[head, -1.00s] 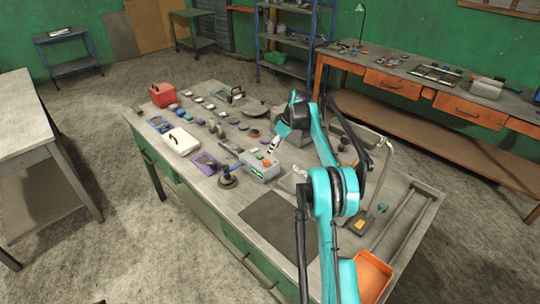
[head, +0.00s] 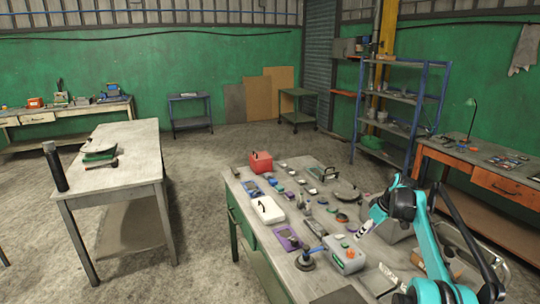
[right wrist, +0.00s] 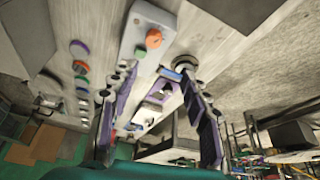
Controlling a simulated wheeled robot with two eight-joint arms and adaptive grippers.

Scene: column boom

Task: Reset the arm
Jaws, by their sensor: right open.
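My right arm (head: 428,240) is turquoise and black and comes in from the lower right of the head view, bent over the table. My right gripper (head: 365,228) is small in that view and sits above the table near a grey box with coloured buttons (head: 345,257). In the right wrist view, my right gripper (right wrist: 157,78) has its two dark fingers spread apart, with nothing held between them. The button box also shows in the wrist view (right wrist: 140,32), beyond the fingertips. My left arm and gripper are not in view.
The green workbench (head: 240,208) is crowded with a red box (head: 261,162), a white case (head: 267,210), a purple tray (head: 288,238) and several small parts. A second table (head: 130,165) stands at left, a blue shelf (head: 400,110) behind. Open floor lies between the tables.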

